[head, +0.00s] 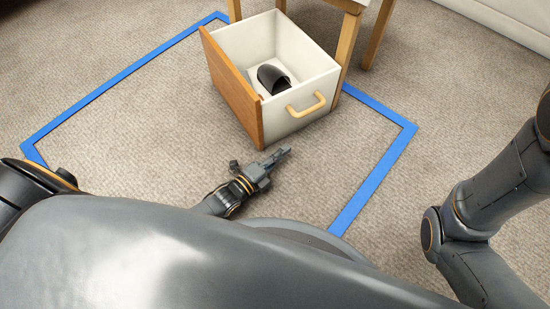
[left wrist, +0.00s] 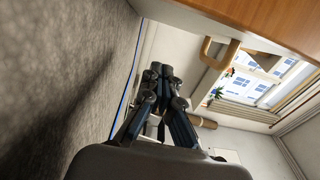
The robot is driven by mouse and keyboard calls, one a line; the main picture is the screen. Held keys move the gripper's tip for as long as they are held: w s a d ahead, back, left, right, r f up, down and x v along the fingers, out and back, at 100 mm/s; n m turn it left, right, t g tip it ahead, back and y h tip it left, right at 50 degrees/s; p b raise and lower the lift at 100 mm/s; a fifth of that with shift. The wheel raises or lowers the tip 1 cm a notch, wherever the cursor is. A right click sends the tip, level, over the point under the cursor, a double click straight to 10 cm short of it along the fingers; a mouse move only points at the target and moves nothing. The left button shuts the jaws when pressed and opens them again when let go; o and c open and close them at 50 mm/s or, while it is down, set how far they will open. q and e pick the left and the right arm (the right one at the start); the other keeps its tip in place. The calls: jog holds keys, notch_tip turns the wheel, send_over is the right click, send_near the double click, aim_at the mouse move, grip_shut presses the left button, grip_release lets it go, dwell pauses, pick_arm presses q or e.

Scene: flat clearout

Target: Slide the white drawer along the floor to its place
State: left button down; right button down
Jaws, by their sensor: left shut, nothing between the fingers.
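The white drawer (head: 303,85) sits on the carpet in the head view, with a wooden front panel (head: 232,88) on its left and a light wooden handle (head: 306,105) on its near side. A dark rounded object (head: 273,79) lies inside it. My left gripper (head: 283,153) is shut and empty, low over the carpet just in front of the drawer and apart from it. In the left wrist view the shut fingers (left wrist: 162,75) point past the wooden panel (left wrist: 245,20) and a handle (left wrist: 219,53) above them. My right gripper is outside both views; only its arm shows.
Blue tape (head: 375,180) marks an outline on the carpet around the drawer's area. Wooden furniture legs (head: 348,40) stand right behind the drawer. Open carpet (head: 140,130) lies to the left. A pale piece of furniture (head: 510,20) is at the top right.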

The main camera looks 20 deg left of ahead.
aim_at(287, 133)
pick_arm(q)
jog(key=b+x, duration=0.1)
jog(key=x, duration=0.1)
jog(key=b+x, duration=0.2)
jog(key=x, duration=0.1)
jog(key=shift+w+f, duration=0.3)
jog(key=shift+w, duration=0.05)
jog(key=shift+w+a+b, duration=0.3)
jog(key=shift+a+b, duration=0.15)
jog(key=shift+a, duration=0.1)
jog(key=shift+w+a+b, duration=0.3)
jog(key=shift+a+b, duration=0.1)
jog(key=shift+a, duration=0.15)
jog(key=shift+w+a+r+b, duration=0.2)
jog(key=shift+w+a+b, duration=0.1)
jog(key=shift+w+a, duration=0.1)
jog(key=shift+s+a+r, duration=0.1)
